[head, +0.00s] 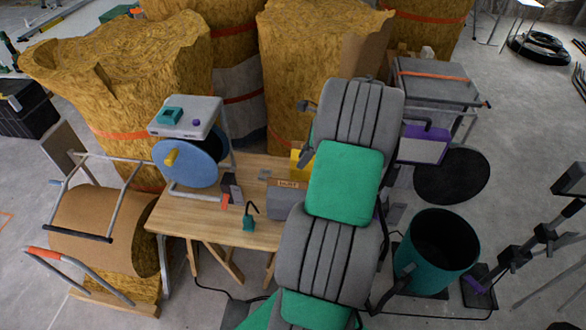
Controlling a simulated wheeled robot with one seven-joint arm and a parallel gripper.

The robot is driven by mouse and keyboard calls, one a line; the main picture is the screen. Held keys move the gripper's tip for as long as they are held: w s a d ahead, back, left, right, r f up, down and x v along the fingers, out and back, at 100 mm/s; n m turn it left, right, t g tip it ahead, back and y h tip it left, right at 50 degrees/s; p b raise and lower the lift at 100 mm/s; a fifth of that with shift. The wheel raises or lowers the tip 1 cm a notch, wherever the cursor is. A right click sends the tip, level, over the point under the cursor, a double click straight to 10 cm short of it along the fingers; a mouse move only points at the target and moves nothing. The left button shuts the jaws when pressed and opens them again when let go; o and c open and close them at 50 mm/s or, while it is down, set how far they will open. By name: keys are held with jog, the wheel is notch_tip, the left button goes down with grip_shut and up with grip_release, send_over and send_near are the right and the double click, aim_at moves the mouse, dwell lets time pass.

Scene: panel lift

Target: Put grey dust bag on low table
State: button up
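A grey box-like thing with a tan label that seems to read "DUST" (285,204) sits on the right part of a wooden table (190,215). It looks like the grey dust bag, and my arm covers its right side. The wooden table stands on trestle legs and is the only clear match for the low table, though I cannot tell for sure. My grey and green arm rises through the middle of the view and hides the table's right end. My gripper cannot be made out.
On the table are a teal hooked-spout bottle (249,222), a dark block with red (231,190) and a blue disc (186,163) under a grey-topped stand (185,117). Tall tan sacks (150,75) stand behind. A teal bin (408,270) stands at right.

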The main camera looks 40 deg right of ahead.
jog(key=w+a+r+n, duration=0.1)
jog(key=a+r+n, duration=0.25)
jog(key=a, duration=0.35)
jog(key=w+a+r+n+h, duration=0.1)
jog(key=a+r+n, duration=0.1)
jog(key=a+n, duration=0.35)
jog(key=w+a+r+n, duration=0.2)
jog(key=a+r+n, duration=0.15)
jog(key=a, duration=0.45)
jog(key=s+a+n+h, duration=0.1)
jog(key=s+a+n, duration=0.9)
jog(key=a+n, duration=0.4)
jog(key=shift+s+r+n+h, duration=0.4)
jog(key=shift+n, duration=0.65)
